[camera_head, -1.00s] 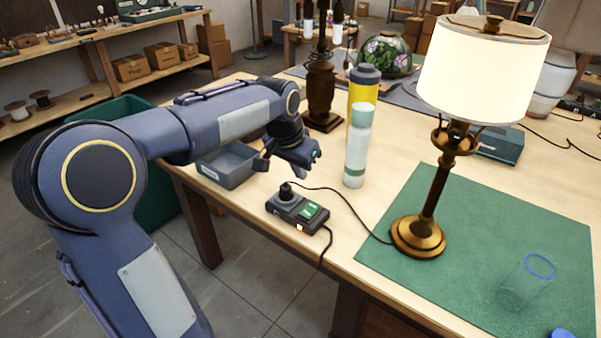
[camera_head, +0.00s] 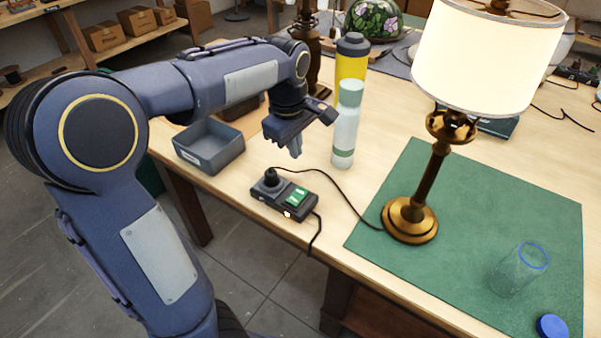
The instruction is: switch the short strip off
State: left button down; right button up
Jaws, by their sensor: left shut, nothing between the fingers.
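The short strip (camera_head: 284,195) is a small dark block near the table's front edge. A black plug (camera_head: 271,176) stands in its left end, and a green rocker switch (camera_head: 297,196) is on its right part. A small light glows on its front side. The lamp (camera_head: 424,178) stands on the green mat with its shade lit, and a black cord runs from the plug to its base. My left gripper (camera_head: 296,153) is shut and empty, pointing down above and behind the strip, apart from it. My right gripper is not in view.
A grey bin (camera_head: 212,148) stands left of the strip. A pale green bottle (camera_head: 346,125) and a yellow bottle (camera_head: 351,65) stand just right of my left gripper.

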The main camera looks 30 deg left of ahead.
aim_at(301, 192)
pick_arm(q)
jog(key=shift+r+n, duration=0.1)
jog(key=shift+n, duration=0.7)
jog(key=f, duration=0.4)
jog(key=w+f, duration=0.1)
jog(key=f, duration=0.9)
jog(key=shift+w+d, duration=0.1)
jog(key=shift+w, duration=0.3)
